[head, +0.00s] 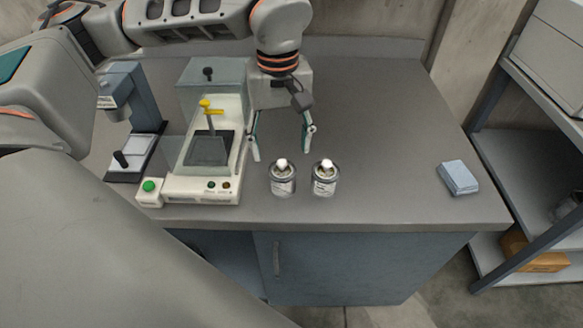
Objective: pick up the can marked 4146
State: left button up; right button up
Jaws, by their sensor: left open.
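Two small metal cans with white tops and pale labels stand upright side by side near the front edge of the grey worktop, the left can (283,180) and the right can (324,179). Their label print is too small to read, so I cannot tell which is marked 4146. My left gripper (281,151) is open and empty, pointing down just behind the cans. Its fingers are apart, one behind and left of the left can, the other behind the gap between the cans. My right gripper is not in view.
A cream machine (203,188) with a clear hood and yellow handle stands close left of the cans. A grey-blue stand device (130,150) is further left. The worktop (390,150) between the cans and cloth is clear. Shelving stands beyond.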

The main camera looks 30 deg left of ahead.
aim_at(282, 161)
pick_arm(q)
notch_tip(282, 161, down, 8)
jog(key=shift+s+d+r+b, duration=0.1)
jog(key=shift+r+b, duration=0.15)
jog(key=shift+b, duration=0.05)
jog(key=c, duration=1.3)
